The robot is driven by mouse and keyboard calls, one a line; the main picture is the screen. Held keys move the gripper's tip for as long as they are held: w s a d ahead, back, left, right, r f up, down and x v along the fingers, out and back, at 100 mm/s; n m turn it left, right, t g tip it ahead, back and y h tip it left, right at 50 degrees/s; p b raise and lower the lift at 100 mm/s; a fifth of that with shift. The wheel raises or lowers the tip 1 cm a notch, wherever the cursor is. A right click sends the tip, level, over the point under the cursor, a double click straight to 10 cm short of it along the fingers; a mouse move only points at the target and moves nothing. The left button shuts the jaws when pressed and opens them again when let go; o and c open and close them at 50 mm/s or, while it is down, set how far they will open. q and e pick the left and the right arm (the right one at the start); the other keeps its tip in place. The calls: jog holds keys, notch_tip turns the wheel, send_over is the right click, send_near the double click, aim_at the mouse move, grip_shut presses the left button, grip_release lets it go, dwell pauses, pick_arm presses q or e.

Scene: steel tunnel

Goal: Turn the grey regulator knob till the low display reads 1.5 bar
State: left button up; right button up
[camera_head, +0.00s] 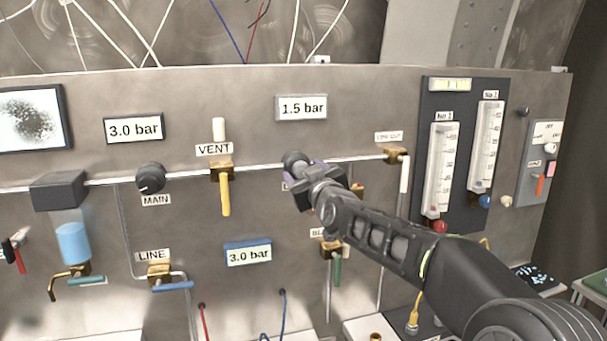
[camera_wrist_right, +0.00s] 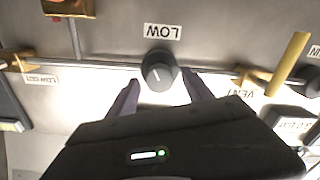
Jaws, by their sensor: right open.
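The grey knob (camera_head: 294,160) labelled LOW sits on a pipe on the steel panel, partly covered by my right gripper. The display (camera_head: 301,108) above it reads 1.5 bar. In the right wrist view the round dark knob (camera_wrist_right: 158,68) shows whole, with a white pointer mark. My right gripper (camera_head: 307,178) is open in front of the panel at the knob. In the right wrist view its fingers (camera_wrist_right: 160,91) lie either side of the knob's near edge; whether they touch it I cannot tell. My left gripper is not in view.
The MAIN knob (camera_head: 151,178) and yellow VENT handle (camera_head: 225,195) are to the left. The white-handled valve (camera_head: 404,172) and flow meters (camera_head: 439,170) are to the right. Other displays (camera_head: 134,129) and (camera_head: 248,254) read 3.0 bar. A green-handled valve (camera_head: 337,268) is below my gripper.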

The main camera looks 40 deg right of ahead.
jog(key=b+v, duration=0.3)
jog(key=v, duration=0.4)
jog(key=shift+s+a, duration=0.1)
jog(key=shift+s, duration=0.05)
dwell(0.3)
